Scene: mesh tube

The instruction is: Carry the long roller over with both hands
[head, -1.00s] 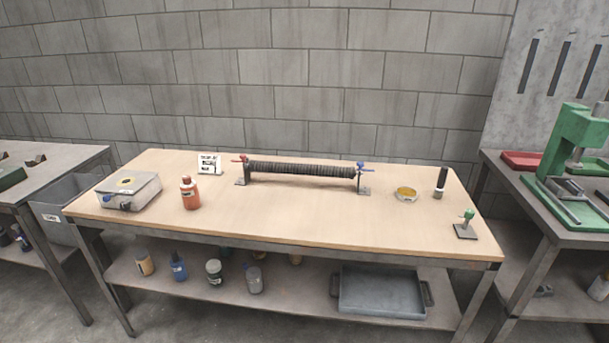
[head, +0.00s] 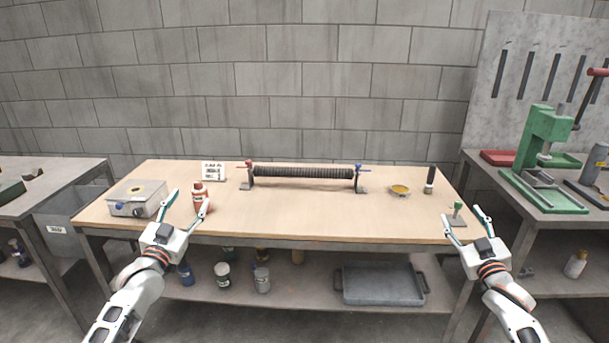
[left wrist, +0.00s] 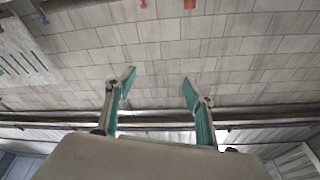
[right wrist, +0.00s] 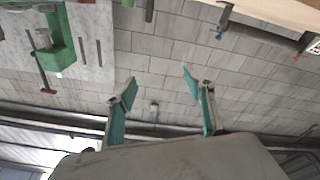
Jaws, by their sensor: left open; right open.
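The long dark ribbed roller (head: 304,171) lies level across two end stands at the back middle of the wooden table (head: 310,215). The left stand (head: 247,176) has a red handle and the right stand (head: 360,179) a blue one. My left gripper (head: 187,206) is open and empty at the table's front left, in front of the orange bottle. My right gripper (head: 463,220) is open and empty at the front right corner. Both are well apart from the roller. The wrist views show open left fingers (left wrist: 157,80) and open right fingers (right wrist: 160,82), with nothing between them.
A grey box device (head: 135,198), an orange bottle (head: 200,199) and a white sign (head: 213,171) stand on the left. The table's middle front is clear.

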